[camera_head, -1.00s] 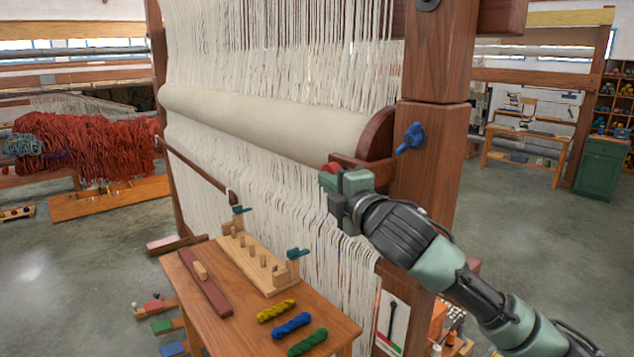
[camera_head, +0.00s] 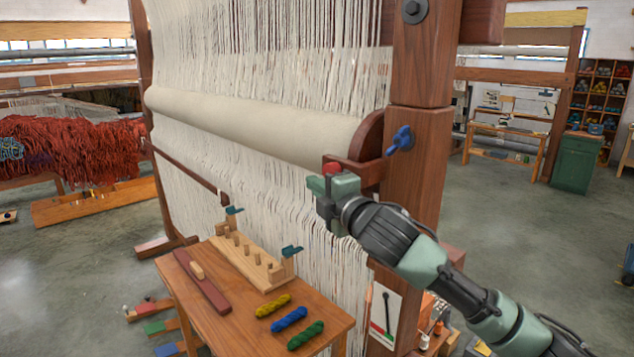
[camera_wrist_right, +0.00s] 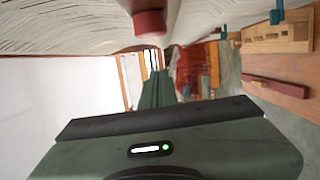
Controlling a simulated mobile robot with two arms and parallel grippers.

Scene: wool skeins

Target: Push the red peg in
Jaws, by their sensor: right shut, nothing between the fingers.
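The red peg (camera_head: 332,168) shows as a small red end at the wooden bracket on the loom's right post, just above my right gripper. In the right wrist view the red peg (camera_wrist_right: 150,23) is a round red end at the top centre. My right gripper (camera_head: 319,188) is shut and empty, in front of the warp threads and just below and left of the peg. Its green fingers (camera_wrist_right: 157,88) show in the wrist view, apart from the peg in the picture. Whether they touch it cannot be told. My left gripper is not in view.
A blue peg (camera_head: 401,138) sits in the loom's post (camera_head: 412,190). A cream cloth roll (camera_head: 250,122) runs across the warp. Below, a small wooden table (camera_head: 235,322) holds a pegged rack (camera_head: 262,268) and yellow, blue and green skeins (camera_head: 289,319). Open floor lies at right.

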